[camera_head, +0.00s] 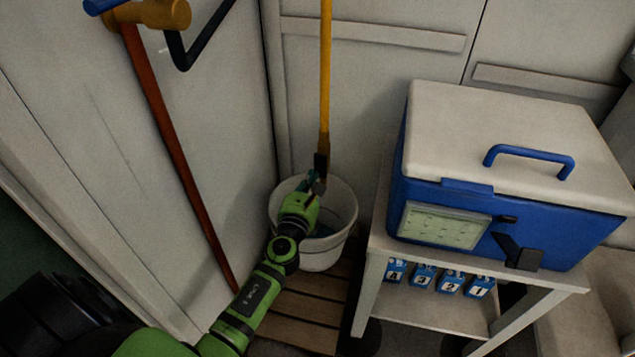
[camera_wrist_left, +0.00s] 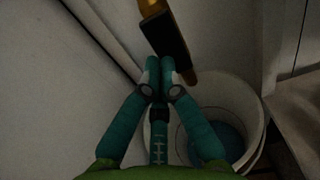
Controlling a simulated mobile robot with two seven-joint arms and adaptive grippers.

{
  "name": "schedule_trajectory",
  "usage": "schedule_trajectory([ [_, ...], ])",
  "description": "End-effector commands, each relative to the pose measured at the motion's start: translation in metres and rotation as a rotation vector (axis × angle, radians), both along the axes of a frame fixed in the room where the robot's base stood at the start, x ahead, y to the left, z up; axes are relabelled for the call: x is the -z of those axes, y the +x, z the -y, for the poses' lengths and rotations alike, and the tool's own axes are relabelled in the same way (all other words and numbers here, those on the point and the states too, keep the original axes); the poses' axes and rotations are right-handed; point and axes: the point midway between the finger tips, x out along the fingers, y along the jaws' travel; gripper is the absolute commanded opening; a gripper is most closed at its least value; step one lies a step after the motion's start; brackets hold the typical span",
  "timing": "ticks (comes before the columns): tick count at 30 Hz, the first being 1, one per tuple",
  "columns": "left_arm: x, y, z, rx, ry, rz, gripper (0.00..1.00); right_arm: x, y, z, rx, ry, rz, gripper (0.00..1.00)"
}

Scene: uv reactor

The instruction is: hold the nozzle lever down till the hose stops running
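A yellow hose (camera_head: 325,70) hangs down the wall and ends in a black nozzle (camera_head: 321,164) above a white bucket (camera_head: 322,258). My left gripper (camera_head: 314,181) is at the nozzle's lower end. In the left wrist view, the gripper's teal fingertips (camera_wrist_left: 161,66) are together, right below the black nozzle (camera_wrist_left: 166,38). A small brownish piece, perhaps the lever, shows beside the right fingertip; I cannot tell whether the fingers press it. Bluish water (camera_wrist_left: 228,140) lies in the bucket. No running stream is visible. My right gripper is not in view.
A blue cooler-like box (camera_head: 480,222) with a white lid stands on a white table (camera_head: 560,284) at the right, with several small blue numbered items below. A brown pole (camera_head: 178,150) leans at the left wall. The bucket stands on wooden slats (camera_head: 307,305).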

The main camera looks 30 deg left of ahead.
Motion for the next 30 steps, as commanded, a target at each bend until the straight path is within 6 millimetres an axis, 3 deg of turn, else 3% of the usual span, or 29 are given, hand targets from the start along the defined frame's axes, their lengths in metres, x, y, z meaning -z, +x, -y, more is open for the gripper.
schedule_trajectory([
  [1, 0.003, -0.018, 0.007, 0.005, -0.002, -0.007, 0.0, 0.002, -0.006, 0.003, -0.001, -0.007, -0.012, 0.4],
  [6, 0.005, -0.056, 0.018, 0.006, -0.003, -0.008, 0.0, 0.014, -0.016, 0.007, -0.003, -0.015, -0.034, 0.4],
  [12, 0.006, -0.086, 0.026, 0.007, -0.003, -0.009, 0.0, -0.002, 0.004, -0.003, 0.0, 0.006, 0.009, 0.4],
  [17, 0.005, -0.095, 0.029, 0.007, -0.005, -0.008, 0.0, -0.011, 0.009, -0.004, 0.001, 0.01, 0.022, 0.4],
  [30, 0.005, -0.096, 0.029, 0.007, -0.005, -0.008, 0.0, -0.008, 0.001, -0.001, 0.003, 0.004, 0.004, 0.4],
])
